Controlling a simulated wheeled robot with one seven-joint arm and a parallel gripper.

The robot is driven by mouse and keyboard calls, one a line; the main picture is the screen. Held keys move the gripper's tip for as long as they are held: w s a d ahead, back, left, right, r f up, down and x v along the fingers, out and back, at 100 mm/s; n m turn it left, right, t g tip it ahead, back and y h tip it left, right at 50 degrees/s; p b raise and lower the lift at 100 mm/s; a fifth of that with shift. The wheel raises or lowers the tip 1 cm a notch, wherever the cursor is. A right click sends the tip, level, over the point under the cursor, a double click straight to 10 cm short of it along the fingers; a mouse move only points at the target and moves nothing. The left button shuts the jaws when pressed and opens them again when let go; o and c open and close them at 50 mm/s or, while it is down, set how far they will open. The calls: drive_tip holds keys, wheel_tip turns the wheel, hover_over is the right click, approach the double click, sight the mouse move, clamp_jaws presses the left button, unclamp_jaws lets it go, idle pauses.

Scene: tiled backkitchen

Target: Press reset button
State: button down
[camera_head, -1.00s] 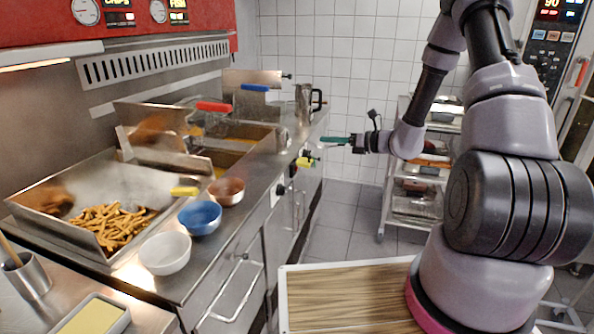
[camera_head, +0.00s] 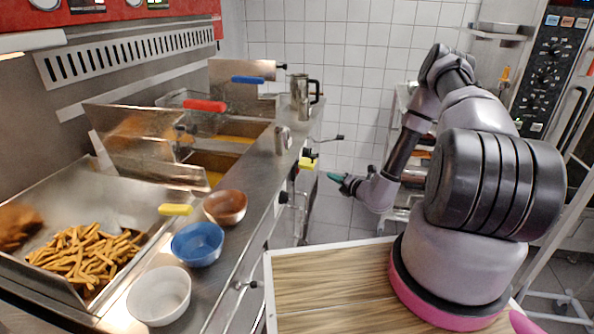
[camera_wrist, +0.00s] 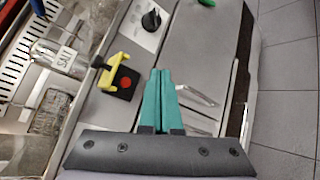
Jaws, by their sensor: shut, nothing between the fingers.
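A red button (camera_wrist: 126,83) on a black square base shows in the wrist view, on the grey front panel of the counter. A yellow bracket (camera_wrist: 108,76) stands at its left and upper side. In the head view the yellow bracket (camera_head: 306,163) is on the counter front, and the red button is too small to make out. My gripper (camera_wrist: 159,72) has green fingers, closed together and empty. In the wrist view the fingertips appear just right of the button; I cannot tell their distance from the panel. In the head view my gripper (camera_head: 334,177) is right of and slightly below the bracket.
A black knob (camera_wrist: 151,19) and a metal handle (camera_wrist: 195,95) are on the panel near my fingers. A metal pitcher (camera_head: 300,90) stands farther back. Open floor (camera_wrist: 285,110) lies to the right.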

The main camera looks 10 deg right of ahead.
sight(298, 171)
drive_tip(key=shift+a, duration=0.15)
drive_tip(key=w+a, duration=0.3)
drive_tip(key=a, duration=0.5)
drive_tip(key=shift+w, duration=0.2)
idle(1.9)
drive_tip(key=shift+w+a, duration=0.15)
drive_tip(key=shift+a, duration=0.2)
drive_tip(key=shift+w+a, duration=0.15)
drive_tip(key=shift+a, duration=0.3)
idle(0.7)
drive_tip(key=shift+d, duration=0.1)
drive_tip(key=shift+s+d, duration=0.35)
drive_tip(key=shift+d, duration=0.35)
drive_tip(key=shift+d, duration=0.1)
